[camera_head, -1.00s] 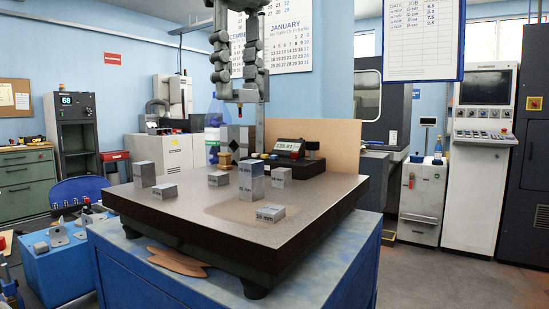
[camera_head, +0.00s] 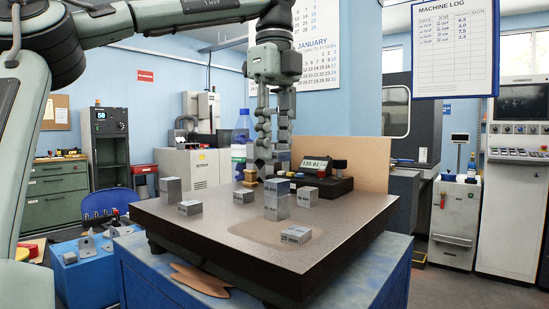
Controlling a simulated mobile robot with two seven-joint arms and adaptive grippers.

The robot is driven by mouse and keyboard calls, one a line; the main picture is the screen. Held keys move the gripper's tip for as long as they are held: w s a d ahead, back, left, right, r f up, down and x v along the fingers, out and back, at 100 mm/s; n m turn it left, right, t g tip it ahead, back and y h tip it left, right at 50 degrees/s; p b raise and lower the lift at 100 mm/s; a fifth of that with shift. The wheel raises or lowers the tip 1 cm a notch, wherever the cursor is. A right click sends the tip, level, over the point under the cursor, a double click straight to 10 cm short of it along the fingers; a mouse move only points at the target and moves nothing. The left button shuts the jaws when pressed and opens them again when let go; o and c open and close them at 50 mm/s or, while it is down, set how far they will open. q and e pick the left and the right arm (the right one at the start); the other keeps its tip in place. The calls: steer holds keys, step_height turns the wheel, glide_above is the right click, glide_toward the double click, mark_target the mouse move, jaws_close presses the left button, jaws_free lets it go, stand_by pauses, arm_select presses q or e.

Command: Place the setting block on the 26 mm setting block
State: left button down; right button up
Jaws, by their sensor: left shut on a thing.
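A grey stack stands near the middle of the dark surface plate (camera_head: 190,235). Its upper part looks like the setting block (camera_head: 277,187). The lower part, in line beneath it, looks like the 26 mm setting block (camera_head: 277,212), though its label is too small to read surely. My left gripper (camera_head: 272,168) comes down from above, fingers pointing down, and is shut at the top of the upper block. The contact between fingertips and block is not clear. The two blocks look upright and touching. My right gripper is not in view.
Other grey blocks stand around: a tall one (camera_head: 171,190) and low ones (camera_head: 190,208) (camera_head: 243,196) at left, one (camera_head: 307,196) close at right, and a 15 mm block (camera_head: 297,235) in front. A digital readout (camera_head: 313,166) stands behind. The plate's front left is clear.

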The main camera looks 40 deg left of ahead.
mark_target(274, 159)
arm_select(q)
steer(key=shift+f, duration=1.5)
steer(key=shift+f, duration=0.1)
steer(key=c, duration=1.2)
jaws_free()
steer(key=shift+o, duration=0.2)
steer(key=shift+r, duration=3.85)
